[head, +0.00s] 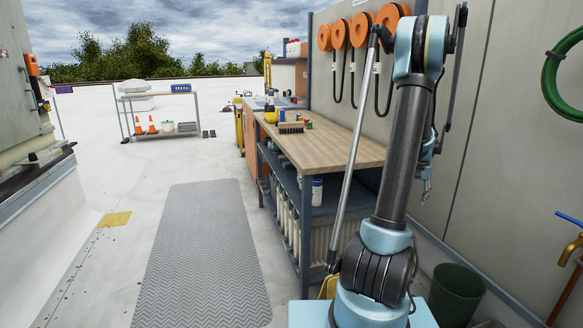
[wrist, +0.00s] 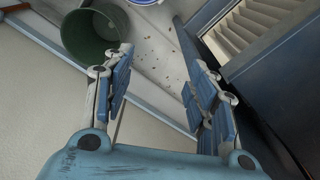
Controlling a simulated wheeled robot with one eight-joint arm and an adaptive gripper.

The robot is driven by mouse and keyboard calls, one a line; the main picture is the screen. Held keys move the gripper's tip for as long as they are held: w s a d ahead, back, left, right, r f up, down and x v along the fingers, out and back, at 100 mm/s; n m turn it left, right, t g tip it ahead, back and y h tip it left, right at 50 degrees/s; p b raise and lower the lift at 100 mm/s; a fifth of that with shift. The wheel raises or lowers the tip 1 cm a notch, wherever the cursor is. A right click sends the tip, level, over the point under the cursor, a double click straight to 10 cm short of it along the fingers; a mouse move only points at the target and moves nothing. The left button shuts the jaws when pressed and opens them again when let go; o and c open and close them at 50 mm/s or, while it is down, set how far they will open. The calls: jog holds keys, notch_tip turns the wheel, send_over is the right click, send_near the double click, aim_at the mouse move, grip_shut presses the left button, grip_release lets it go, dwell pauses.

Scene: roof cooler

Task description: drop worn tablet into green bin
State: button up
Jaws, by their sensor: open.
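The dark green bin (head: 457,295) stands on the floor by the wall at the lower right of the head view. In the wrist view the green bin (wrist: 95,35) is at the upper left, beyond the left finger, and its inside looks empty where it shows. My gripper (wrist: 160,75) is open, with its two blue-padded fingers wide apart and nothing between them. In the head view my arm hides most of the gripper. I cannot make out a worn tablet in either view.
A wooden-topped workbench (head: 325,147) with blue shelves stands left of my arm, carrying a brush (head: 291,127) and small items. Orange reels (head: 360,30) and a green hose (head: 562,75) hang on the wall. Dark specks lie on the floor beside the bin. A grey mat (head: 203,255) lies on open floor.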

jog(key=s+a+r+n, duration=0.1)
jog(key=s+a+r, duration=0.2)
jog(key=s+a, duration=0.3)
jog(key=s+a+r+n+t, duration=0.15)
jog(key=s+a+r, duration=0.25)
jog(key=a, duration=0.4)
jog(key=s+a+r+n+g, duration=0.1)
jog(key=s+a+r+n, duration=0.2)
jog(key=a, duration=0.4)
jog(key=s+a+f+n, duration=0.1)
jog(key=s+a+f, duration=0.1)
jog(key=s+a, duration=0.2)
jog(key=s+a+f+n, duration=0.1)
jog(key=s+a+f, duration=0.1)
jog(key=s, duration=0.8)
jog(key=s+a+f+n+t, duration=0.1)
jog(key=s+a+f, duration=0.1)
jog(key=s+a, duration=0.3)
jog(key=shift+s+a+f+n, duration=0.2)
jog(key=shift+s+a+n, duration=0.15)
jog(key=shift+s, duration=0.6)
